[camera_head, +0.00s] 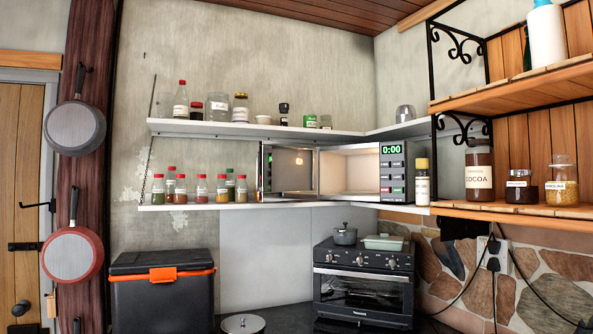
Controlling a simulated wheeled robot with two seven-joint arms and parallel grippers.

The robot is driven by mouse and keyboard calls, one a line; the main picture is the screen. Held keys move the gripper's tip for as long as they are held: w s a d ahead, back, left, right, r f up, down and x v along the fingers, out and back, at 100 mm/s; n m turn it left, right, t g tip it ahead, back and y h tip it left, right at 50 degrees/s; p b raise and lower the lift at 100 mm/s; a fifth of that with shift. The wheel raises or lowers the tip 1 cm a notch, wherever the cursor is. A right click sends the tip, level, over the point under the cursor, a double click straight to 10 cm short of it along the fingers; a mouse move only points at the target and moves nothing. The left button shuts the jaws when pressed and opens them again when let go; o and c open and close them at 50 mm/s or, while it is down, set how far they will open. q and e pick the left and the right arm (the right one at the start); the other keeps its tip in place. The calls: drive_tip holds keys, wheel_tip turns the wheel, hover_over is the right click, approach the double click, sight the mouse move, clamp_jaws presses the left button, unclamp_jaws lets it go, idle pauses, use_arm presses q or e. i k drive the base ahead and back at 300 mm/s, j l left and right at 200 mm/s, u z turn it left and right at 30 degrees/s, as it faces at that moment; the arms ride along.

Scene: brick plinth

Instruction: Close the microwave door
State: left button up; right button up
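The microwave (394,172) stands on the lower white shelf in the corner, its green display reading 0:00. Its door (288,171) is open and swung out to the left, with its dark glass panel facing me. The lit cavity (346,174) shows as a pale interior and looks empty. Neither of my grippers shows in this view.
Spice jars with red lids (201,188) stand on the lower shelf left of the door. An upper shelf (240,130) with jars runs above. A toaster oven (364,282) with a pot (345,234) on top stands below. A wooden shelf (520,209) is at right.

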sight(285, 172)
drive_tip(key=z, duration=0.4)
drive_tip(key=j+z, duration=0.1)
drive_tip(key=z, duration=0.65)
drive_tip(key=j+z, duration=0.1)
drive_tip(key=z, duration=0.25)
drive_tip(key=k+j, duration=0.15)
drive_tip(key=j, duration=0.55)
drive_tip(key=k+j, duration=0.15)
drive_tip(key=j, duration=0.55)
drive_tip(key=k+j, duration=0.1)
drive_tip(key=j, duration=0.6)
drive_tip(key=k+j+z, duration=0.1)
drive_tip(key=j, duration=0.6)
drive_tip(key=k+j, duration=0.25)
drive_tip(key=j, duration=0.4)
drive_tip(key=k+j, duration=0.15)
drive_tip(key=j, duration=0.55)
drive_tip(key=k+j, duration=0.15)
drive_tip(key=j, duration=0.55)
drive_tip(key=k+j, duration=0.2)
drive_tip(key=j, duration=0.45)
drive_tip(key=i+j+z, duration=0.05)
